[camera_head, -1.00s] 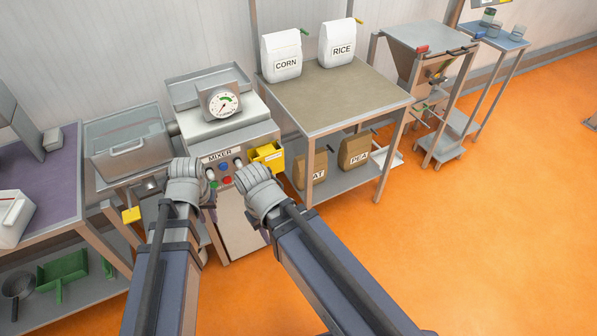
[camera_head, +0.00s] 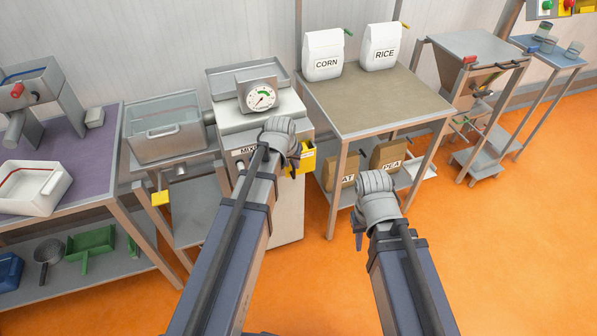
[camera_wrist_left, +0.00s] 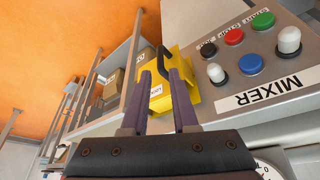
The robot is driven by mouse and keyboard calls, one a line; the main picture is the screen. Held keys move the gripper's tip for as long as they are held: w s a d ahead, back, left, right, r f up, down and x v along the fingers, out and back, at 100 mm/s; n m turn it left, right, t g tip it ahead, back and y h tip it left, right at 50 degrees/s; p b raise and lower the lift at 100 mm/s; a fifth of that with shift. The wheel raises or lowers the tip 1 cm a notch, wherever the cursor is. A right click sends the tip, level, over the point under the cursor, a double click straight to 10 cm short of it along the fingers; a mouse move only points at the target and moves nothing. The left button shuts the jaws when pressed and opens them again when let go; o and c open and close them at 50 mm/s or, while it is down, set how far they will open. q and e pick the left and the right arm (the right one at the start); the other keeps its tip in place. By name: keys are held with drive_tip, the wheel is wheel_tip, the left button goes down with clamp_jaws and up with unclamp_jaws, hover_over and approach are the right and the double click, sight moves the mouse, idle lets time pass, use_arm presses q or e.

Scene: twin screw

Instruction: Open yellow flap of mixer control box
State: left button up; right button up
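The mixer control box (camera_wrist_left: 285,55) is light grey with a MIXER label, red, green and blue buttons and white knobs. Its yellow flap (camera_wrist_left: 200,92) has a black handle (camera_wrist_left: 168,64) and a small label. In the head view the yellow flap (camera_head: 307,162) is partly hidden by my left gripper (camera_head: 296,164). In the left wrist view the left gripper's fingers (camera_wrist_left: 160,74) are apart, in front of the flap, with the handle around their tips. I cannot tell whether they touch it. My right gripper (camera_head: 358,238) hangs right of the mixer, away from the flap; its finger opening is unclear.
A table (camera_head: 375,98) with CORN (camera_head: 323,55) and RICE (camera_head: 381,47) bags stands right of the mixer, with two brown bags on its lower shelf. A purple-topped table (camera_head: 75,150) stands at the left. The orange floor (camera_head: 500,240) is open at the right.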

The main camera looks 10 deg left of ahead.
sight(294, 176)
use_arm(q)
drive_tip(key=b+x, duration=0.6)
drive_tip(key=x, duration=0.1)
drive_tip(key=shift+f+b, duration=0.35)
drive_tip(key=shift+r, duration=0.1)
clamp_jaws()
idle(1.1)
